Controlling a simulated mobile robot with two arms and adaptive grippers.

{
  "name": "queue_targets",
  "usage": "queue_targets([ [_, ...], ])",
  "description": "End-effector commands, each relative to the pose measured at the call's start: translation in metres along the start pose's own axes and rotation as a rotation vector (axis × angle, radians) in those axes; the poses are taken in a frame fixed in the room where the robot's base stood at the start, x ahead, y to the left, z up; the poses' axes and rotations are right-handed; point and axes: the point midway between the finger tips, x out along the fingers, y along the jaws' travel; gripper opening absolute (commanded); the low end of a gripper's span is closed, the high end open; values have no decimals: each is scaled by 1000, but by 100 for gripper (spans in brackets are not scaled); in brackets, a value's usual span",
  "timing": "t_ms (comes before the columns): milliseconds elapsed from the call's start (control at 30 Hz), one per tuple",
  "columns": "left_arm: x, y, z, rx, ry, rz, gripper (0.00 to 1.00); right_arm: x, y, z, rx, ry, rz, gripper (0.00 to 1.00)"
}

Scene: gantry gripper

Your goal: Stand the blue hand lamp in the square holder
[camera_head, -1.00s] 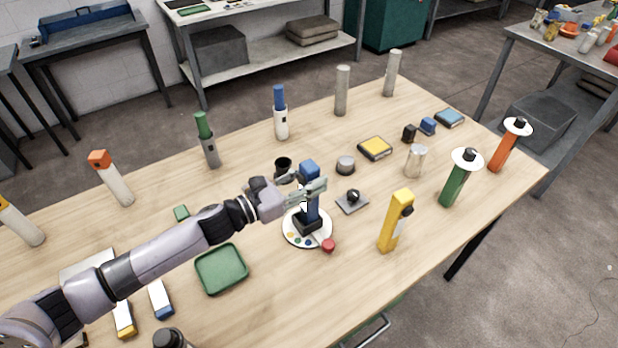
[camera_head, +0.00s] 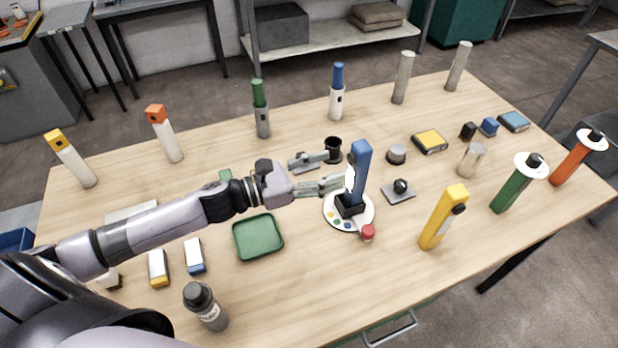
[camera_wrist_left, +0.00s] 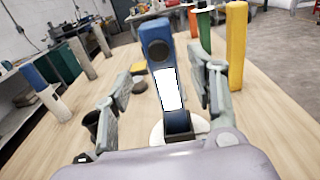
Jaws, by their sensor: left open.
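The blue hand lamp (camera_head: 361,163) stands nearly upright, with its lower end in the black square holder (camera_head: 350,206). The holder sits on a round white plate (camera_head: 331,212) with coloured dots. In the left wrist view the lamp (camera_wrist_left: 157,45) shows its dark round lens and white panel, and rises from the holder (camera_wrist_left: 179,124). My left gripper (camera_head: 338,172) is open just left of the lamp. In the wrist view its fingers (camera_wrist_left: 160,95) are spread to either side, with gaps to the lamp. My right gripper is out of view.
A red-topped piece (camera_head: 368,232) stands at the plate's front edge. A black cup (camera_head: 333,149) is behind my gripper, and a small grey plate with a black knob (camera_head: 398,191) is to the right. A yellow lamp (camera_head: 443,217) stands further right. A green tray (camera_head: 257,237) lies front left.

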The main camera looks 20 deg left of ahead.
Motion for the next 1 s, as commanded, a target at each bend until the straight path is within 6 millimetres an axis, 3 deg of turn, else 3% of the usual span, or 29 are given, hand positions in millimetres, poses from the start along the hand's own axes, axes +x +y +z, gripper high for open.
queue_targets([
  [100,-20,-1,-4,0,3,-1,52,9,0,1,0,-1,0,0],
  [300,-36,-1,-1,0,0,-2,52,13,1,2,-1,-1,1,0],
  [1000,-40,0,1,2,-1,-2,52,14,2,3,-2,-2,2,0],
])
